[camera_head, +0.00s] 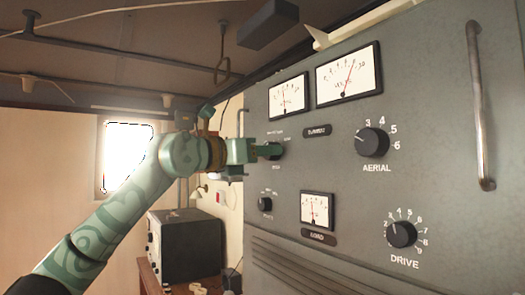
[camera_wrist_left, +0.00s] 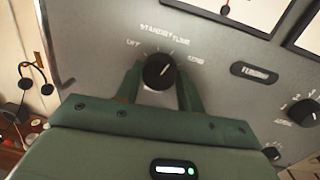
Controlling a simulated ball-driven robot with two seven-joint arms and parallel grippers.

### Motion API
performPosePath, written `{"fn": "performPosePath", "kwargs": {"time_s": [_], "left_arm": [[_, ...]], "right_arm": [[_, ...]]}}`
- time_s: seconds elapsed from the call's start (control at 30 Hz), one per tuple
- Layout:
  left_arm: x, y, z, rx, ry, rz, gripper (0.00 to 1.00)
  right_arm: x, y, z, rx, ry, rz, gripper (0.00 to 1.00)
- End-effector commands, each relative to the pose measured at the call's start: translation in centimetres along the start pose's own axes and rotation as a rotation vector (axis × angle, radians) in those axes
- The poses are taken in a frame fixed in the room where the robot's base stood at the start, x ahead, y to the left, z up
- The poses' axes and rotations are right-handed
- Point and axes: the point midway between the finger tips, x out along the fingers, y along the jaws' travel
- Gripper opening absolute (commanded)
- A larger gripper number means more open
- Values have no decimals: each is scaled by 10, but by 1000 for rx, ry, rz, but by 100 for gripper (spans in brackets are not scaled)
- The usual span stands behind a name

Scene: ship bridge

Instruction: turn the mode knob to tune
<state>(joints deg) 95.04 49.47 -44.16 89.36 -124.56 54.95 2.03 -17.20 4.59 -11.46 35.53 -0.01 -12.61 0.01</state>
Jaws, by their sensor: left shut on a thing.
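The mode knob (camera_wrist_left: 159,72) is a round black knob on the grey panel, with the words OFF, STANDBY, TUNE and SEND printed in an arc above it. Its white pointer line slants up and to the right, on the TUNE and SEND side; I cannot tell exactly which mark it meets. My left gripper (camera_wrist_left: 160,86) is shut on this knob, one green finger on each side. In the head view my left gripper (camera_head: 262,151) reaches the knob (camera_head: 274,151) from the left and partly covers it. My right gripper is not in view.
The panel also carries the AERIAL knob (camera_head: 372,142), the DRIVE knob (camera_head: 401,234), a small knob (camera_head: 265,204) below the mode knob, several meters and a vertical handle (camera_head: 480,105). A black box (camera_head: 186,243) stands at lower left. A headset (camera_wrist_left: 35,78) hangs on the wall.

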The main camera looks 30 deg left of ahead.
Motion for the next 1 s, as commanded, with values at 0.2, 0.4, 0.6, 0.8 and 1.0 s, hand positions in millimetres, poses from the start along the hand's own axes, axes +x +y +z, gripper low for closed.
{"fn": "performPosePath", "kwargs": {"time_s": [0.2, 0.4, 0.6, 0.8, 1.0], "left_arm": [[0, 0, -1, 12, 1, 0, 16], [0, 0, -1, 11, 1, 0, 16], [0, 0, -1, 10, 1, 0, 60], [0, 0, 0, 10, 0, 0, 60], [-22, 2, -2, 11, -2, 2, 60]], "right_arm": [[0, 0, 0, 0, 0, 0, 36], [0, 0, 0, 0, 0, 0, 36], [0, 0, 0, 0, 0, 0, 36], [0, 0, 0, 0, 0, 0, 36], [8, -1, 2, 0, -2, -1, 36]]}}
